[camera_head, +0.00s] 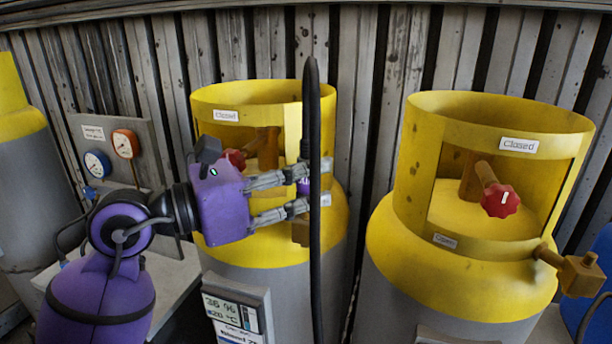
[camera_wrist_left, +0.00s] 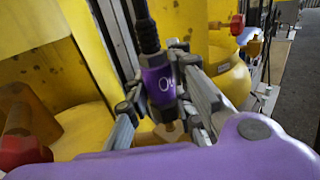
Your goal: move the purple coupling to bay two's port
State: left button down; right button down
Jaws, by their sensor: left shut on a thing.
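My left gripper (camera_head: 306,193) is shut on the purple coupling (camera_head: 303,187), in front of the middle yellow-and-grey cylinder (camera_head: 270,230). In the left wrist view the coupling (camera_wrist_left: 158,86) stands nearly upright between the fingers, white lettering on its side, a black hose leaving its top. A brass fitting (camera_wrist_left: 168,132) shows just below it; I cannot tell whether they touch. In the head view the black hose (camera_head: 315,250) hides part of the coupling and fingertips. The right cylinder (camera_head: 455,265) has a brass port (camera_head: 580,274) low on its right side. I cannot tell which bay is two.
A red valve knob (camera_head: 500,200) sits inside the right cylinder's collar, with a "Closed" label (camera_head: 519,145) above. A gauge panel (camera_head: 140,150) stands at the left. A display box (camera_head: 238,315) is on the middle cylinder's front. A corrugated wall (camera_head: 365,60) closes the back.

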pick_arm(q)
jog(key=shift+f+b, duration=0.35)
jog(key=shift+f, duration=0.75)
pick_arm(e)
jog(key=shift+s+f, duration=0.4)
jog(key=shift+f, duration=0.1)
pick_arm(q)
jog(key=c, duration=1.4)
grip_release()
jog(key=shift+c, duration=0.2)
pick_arm(e)
jog(key=shift+a, duration=0.1)
pick_arm(q)
jog(key=shift+a, duration=0.1)
pick_arm(e)
jog(key=shift+f, duration=0.1)
pick_arm(q)
jog(key=v, duration=1.2)
